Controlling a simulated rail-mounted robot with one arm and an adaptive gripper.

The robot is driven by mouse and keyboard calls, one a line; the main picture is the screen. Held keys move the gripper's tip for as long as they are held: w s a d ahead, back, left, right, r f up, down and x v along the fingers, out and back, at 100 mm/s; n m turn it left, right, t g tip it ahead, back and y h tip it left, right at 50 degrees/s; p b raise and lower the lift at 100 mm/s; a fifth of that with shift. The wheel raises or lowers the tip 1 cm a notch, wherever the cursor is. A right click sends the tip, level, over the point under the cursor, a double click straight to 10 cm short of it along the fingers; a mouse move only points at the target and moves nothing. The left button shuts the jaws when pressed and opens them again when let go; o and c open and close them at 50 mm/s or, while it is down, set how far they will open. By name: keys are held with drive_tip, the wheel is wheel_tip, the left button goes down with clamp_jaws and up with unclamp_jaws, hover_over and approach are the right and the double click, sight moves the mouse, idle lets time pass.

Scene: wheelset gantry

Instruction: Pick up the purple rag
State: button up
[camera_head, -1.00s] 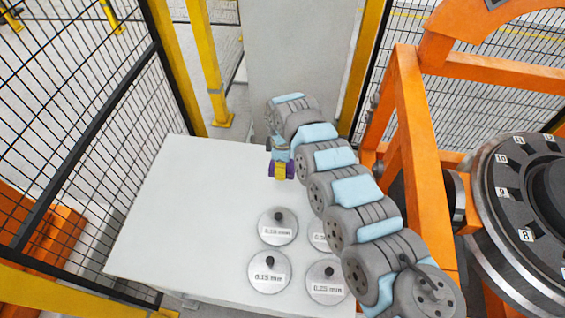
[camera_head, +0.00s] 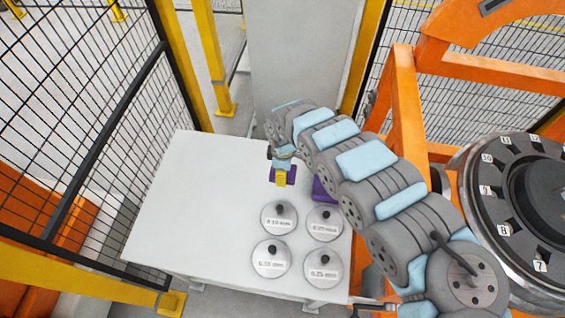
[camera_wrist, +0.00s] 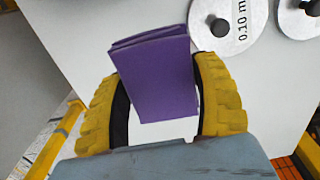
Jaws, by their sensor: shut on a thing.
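The purple rag (camera_wrist: 158,75) is a folded, flat-sided bundle between the yellow fingers of my gripper (camera_wrist: 163,85) in the wrist view. My gripper is shut on it. In the head view my gripper (camera_head: 281,182) points down over the white table (camera_head: 200,190), with purple showing on both sides of its yellow fingers. I cannot tell whether the rag touches the tabletop. A second purple thing (camera_head: 321,189) is on the table to the right, partly hidden by my arm.
Several grey discs with black knobs and thickness labels, such as one marked 0.10 mm (camera_head: 279,221), lie in front of my gripper. An orange frame (camera_head: 410,120) with a numbered wheel stands right. Mesh fencing (camera_head: 90,110) is left. The table's left side is clear.

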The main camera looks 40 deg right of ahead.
drive_tip(key=shift+s+a+r+p, duration=0.55)
drive_tip(key=shift+r+p, duration=0.05)
drive_tip(key=shift+p, duration=0.2)
drive_tip(key=shift+s+a+r+p, duration=0.35)
drive_tip(key=shift+s+p, duration=0.15)
drive_tip(key=shift+p, duration=0.35)
drive_tip(key=shift+s+a+r+p, duration=0.15)
drive_tip(key=shift+s+a+p, duration=0.45)
drive_tip(key=shift+p, duration=0.4)
